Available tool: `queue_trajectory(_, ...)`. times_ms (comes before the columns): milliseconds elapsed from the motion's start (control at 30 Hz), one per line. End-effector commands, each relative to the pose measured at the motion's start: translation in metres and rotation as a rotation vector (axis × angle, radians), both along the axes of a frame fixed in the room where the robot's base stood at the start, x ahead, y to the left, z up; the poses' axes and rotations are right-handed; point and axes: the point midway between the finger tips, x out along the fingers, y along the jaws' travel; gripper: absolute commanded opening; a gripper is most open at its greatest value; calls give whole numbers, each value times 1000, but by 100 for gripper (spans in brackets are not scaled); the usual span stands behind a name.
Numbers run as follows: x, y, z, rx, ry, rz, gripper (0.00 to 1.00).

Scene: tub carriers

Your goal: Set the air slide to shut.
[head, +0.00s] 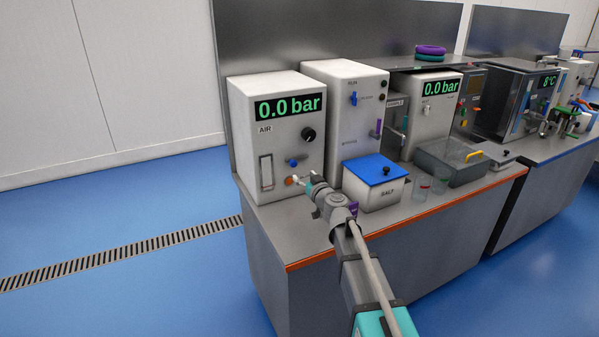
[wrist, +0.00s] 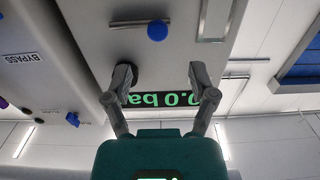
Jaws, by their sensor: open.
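The white AIR box (head: 276,130) stands at the left end of the bench, with a display reading 0.0 bar. The air slide (head: 266,172) is an upright, pale framed strip low on its front, left of a blue knob (head: 293,162). In the wrist view, which is upside down, the slide (wrist: 214,20) is at the top, right of the blue knob (wrist: 157,31). I cannot tell which end the slide's grip is at. My gripper (head: 299,181) is in front of the box's lower right. In the wrist view my gripper (wrist: 160,74) is open, its fingers apart and empty.
A black knob (head: 308,134) is on the AIR box. The BYPASS box (head: 350,105) stands just right. A white salt tub with a blue lid (head: 376,168), two clear cups and a grey bin (head: 450,165) are further right. The floor left of the bench is clear.

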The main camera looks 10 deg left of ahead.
Motion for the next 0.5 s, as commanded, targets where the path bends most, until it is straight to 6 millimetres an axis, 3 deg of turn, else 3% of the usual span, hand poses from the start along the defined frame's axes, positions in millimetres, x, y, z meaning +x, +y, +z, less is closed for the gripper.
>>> queue_trajectory(200, -18, -12, 0, 0, 0, 0, 73)
queue_trajectory(500, -20, -14, 0, 0, 0, 1, 73)
